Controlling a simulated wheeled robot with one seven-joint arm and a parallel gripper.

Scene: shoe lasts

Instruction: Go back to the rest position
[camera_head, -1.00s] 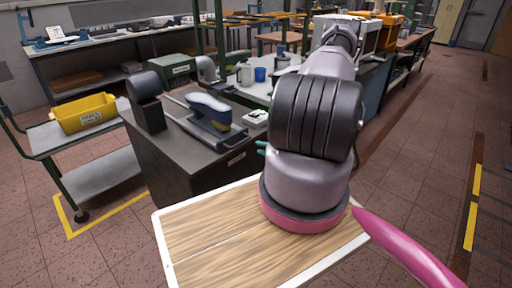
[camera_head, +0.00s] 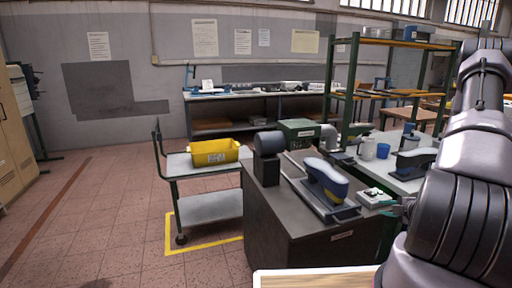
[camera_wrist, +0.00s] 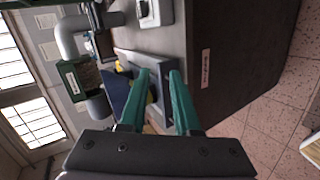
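My gripper (camera_wrist: 159,74) shows in the wrist view as two green fingers, apart, with nothing held between them. In the head view its green tip (camera_head: 398,206) shows small beside my arm at the right, mostly hidden by the arm. A blue and pale shoe last (camera_head: 326,181) with some yellow stands on a flat grey base on the dark cabinet (camera_head: 290,222). In the wrist view the blue last (camera_wrist: 117,88) is partly hidden behind the left finger, below the gripper and apart from it as far as I can tell.
A small white box with dark parts (camera_head: 374,197) sits at the cabinet's right edge. A trolley (camera_head: 208,207) with a yellow bin (camera_head: 215,153) stands left of the cabinet. A wooden-topped surface (camera_head: 310,281) is at the bottom. The floor at the left is clear.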

